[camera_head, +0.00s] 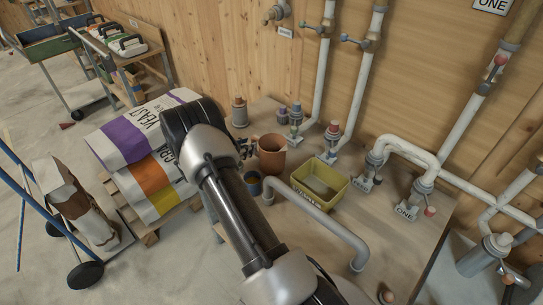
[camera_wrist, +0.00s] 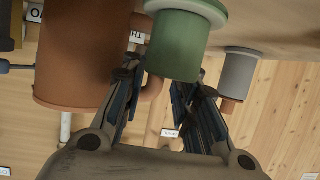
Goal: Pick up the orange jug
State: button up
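The orange jug (camera_head: 271,155) stands on the tabletop, just right of my gripper (camera_head: 245,149) in the head view. In the wrist view, which is upside down, the jug (camera_wrist: 85,55) fills the upper left. Its handle (camera_wrist: 152,88) shows in the gap between my fingers, partly behind a green container. My gripper (camera_wrist: 160,88) is open, with its two fingers apart. I cannot tell whether either finger touches the jug. My arm hides part of the area left of the jug in the head view.
The green container (camera_wrist: 182,42) is close to my fingers. A grey container (camera_wrist: 238,72) stands beyond it. Pipes (camera_head: 318,215) cross the tabletop. Feed bags (camera_head: 150,150) lie at left.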

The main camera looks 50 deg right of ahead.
jog(key=b+x, duration=0.1)
jog(key=x, duration=0.4)
grip_shut()
dwell(0.5)
